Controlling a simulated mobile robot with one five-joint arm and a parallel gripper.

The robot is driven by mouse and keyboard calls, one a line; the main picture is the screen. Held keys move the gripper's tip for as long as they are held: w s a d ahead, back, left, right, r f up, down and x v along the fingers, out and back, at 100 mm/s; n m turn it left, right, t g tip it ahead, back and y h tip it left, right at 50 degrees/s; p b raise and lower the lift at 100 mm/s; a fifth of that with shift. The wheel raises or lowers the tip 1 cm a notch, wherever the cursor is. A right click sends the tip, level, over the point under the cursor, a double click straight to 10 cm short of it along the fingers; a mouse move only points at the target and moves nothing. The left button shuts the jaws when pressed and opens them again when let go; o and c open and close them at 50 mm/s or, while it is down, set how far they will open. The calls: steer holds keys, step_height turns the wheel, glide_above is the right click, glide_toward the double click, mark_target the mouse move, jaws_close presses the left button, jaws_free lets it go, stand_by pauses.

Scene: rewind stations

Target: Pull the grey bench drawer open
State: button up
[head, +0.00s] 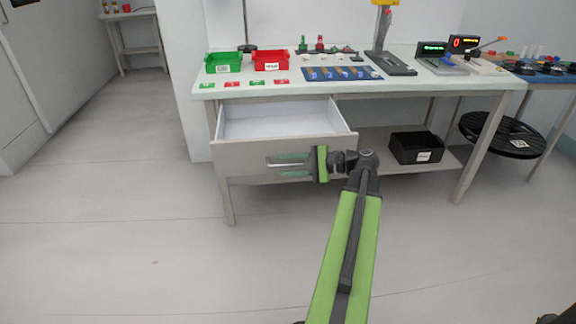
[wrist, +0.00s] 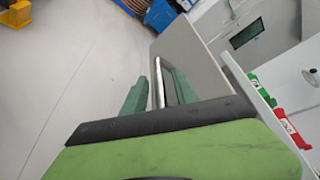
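The grey bench drawer (head: 240,158) stands pulled out from under the bench top in the head view, with its empty white inside showing. Its metal bar handle (head: 278,165) is on the front panel; in the wrist view, the handle (wrist: 159,88) runs between my green fingers. My gripper (head: 293,165) is at the drawer front, with one finger above the bar and one below. The fingers look apart, with gaps between them and the bar. The gripper also shows in the wrist view (wrist: 160,95).
The bench top (head: 350,92) carries a green bin (head: 222,63), a red bin (head: 271,61) and a blue mat (head: 340,74). A black bin (head: 416,148) sits on the lower shelf. A round black stool (head: 500,135) stands at right. Floor at left is clear.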

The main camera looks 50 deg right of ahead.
steer(key=p+v, duration=0.3)
steer(key=v, duration=1.4)
steer(key=shift+s+p, duration=0.2)
steer(key=shift+p, duration=0.15)
steer(key=shift+d+r, duration=0.1)
